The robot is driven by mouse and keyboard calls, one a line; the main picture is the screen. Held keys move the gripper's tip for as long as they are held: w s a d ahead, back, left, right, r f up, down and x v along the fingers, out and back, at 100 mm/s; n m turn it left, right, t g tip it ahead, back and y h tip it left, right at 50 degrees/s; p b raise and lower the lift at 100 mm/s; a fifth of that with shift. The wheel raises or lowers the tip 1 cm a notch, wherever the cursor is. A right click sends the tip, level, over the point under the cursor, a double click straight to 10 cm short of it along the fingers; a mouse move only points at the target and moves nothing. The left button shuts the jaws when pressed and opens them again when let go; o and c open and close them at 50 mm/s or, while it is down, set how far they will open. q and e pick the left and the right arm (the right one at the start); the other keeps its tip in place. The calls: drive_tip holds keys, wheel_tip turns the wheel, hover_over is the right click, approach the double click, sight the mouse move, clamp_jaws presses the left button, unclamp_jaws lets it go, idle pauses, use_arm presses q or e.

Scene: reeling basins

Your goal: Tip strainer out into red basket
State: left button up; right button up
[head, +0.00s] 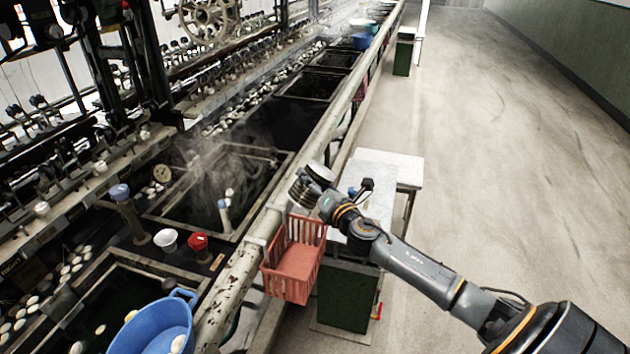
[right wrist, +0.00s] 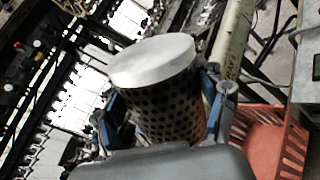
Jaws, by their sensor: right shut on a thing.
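My right gripper (head: 312,184) is shut on the strainer (head: 302,192), a dark cylinder with many holes. In the right wrist view the strainer (right wrist: 170,108) sits between the blue-backed fingers, with a pale round end (right wrist: 152,62) towards the top of the picture. The red basket (head: 296,262) hangs at the outer side of the long pale rail, and the strainer is held above its far end. The basket also shows in the right wrist view (right wrist: 292,140), right of and behind the strainer. I cannot tell what is inside the strainer. My left gripper is not in view.
A blue basin (head: 155,328) is at the lower left. Dark water basins (head: 222,190) with steam lie left of the rail (head: 232,290). A white-topped table (head: 375,185) and a dark green bin (head: 345,297) stand beside the basket. The floor to the right is clear.

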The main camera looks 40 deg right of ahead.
sight(295, 199)
idle(0.3)
drive_tip(key=shift+d+f+m+b, duration=0.4)
drive_tip(key=shift+f+m+b, duration=0.25)
drive_tip(key=shift+m, duration=0.45)
drive_tip(key=f+m, duration=0.1)
drive_tip(key=m, duration=0.1)
drive_tip(key=d+m+b, duration=0.1)
drive_tip(key=m, duration=0.1)
drive_tip(key=shift+s+d+f, duration=0.1)
drive_tip(key=shift+s+f, duration=0.05)
drive_tip(key=shift+f, duration=0.25)
drive_tip(key=f+m+b, duration=0.1)
drive_tip(key=m, duration=0.3)
drive_tip(key=a+m+b, duration=0.1)
drive_tip(key=m, duration=0.3)
drive_tip(key=f+m+b, duration=0.1)
drive_tip(key=m+b, duration=0.1)
drive_tip(key=m, duration=0.3)
drive_tip(key=shift+a+f, duration=0.2)
drive_tip(key=shift+f, duration=0.1)
drive_tip(key=shift+w+a+r+m+p, duration=0.2)
drive_tip(key=shift+a+r+m+p, duration=0.5)
drive_tip(key=shift+a+m, duration=0.65)
drive_tip(key=shift+w+a+r+m+p, duration=0.15)
drive_tip(key=shift+a+r+m+p, duration=0.3)
drive_tip(key=shift+a+m+p, duration=0.85)
drive_tip(key=shift+w+a+r+m+p, duration=0.25)
drive_tip(key=shift+a+r+m, duration=0.55)
drive_tip(key=shift+m, duration=0.95)
